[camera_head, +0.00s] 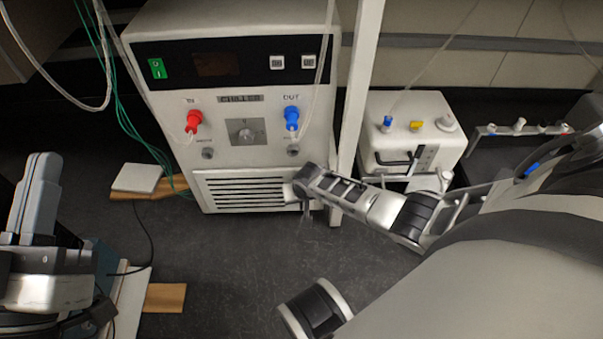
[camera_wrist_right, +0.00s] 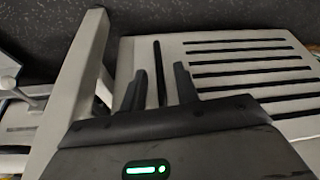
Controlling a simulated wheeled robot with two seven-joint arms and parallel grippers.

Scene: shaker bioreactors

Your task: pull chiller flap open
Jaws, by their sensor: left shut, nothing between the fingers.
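The chiller (camera_head: 230,130) is a white box with its slatted front flap (camera_head: 245,206) at the bottom. The flap looks shut. My right gripper (camera_head: 304,208) is at the flap's right end in the head view. In the right wrist view its two dark fingers (camera_wrist_right: 161,88) are apart. A thin dark upright strip (camera_wrist_right: 160,62) shows between them, with a gap on each side; I cannot tell whether it is a handle or a slot. The flap slats (camera_wrist_right: 250,70) lie to the right there. My left gripper (camera_head: 103,308) is shut and empty at the lower left, away from the chiller.
A white post (camera_head: 352,120) stands just right of the chiller and my right gripper; it also shows in the right wrist view (camera_wrist_right: 80,75). A white box with coloured caps (camera_head: 410,125) is farther right. Cables hang at the left. The dark floor before the chiller is mostly clear.

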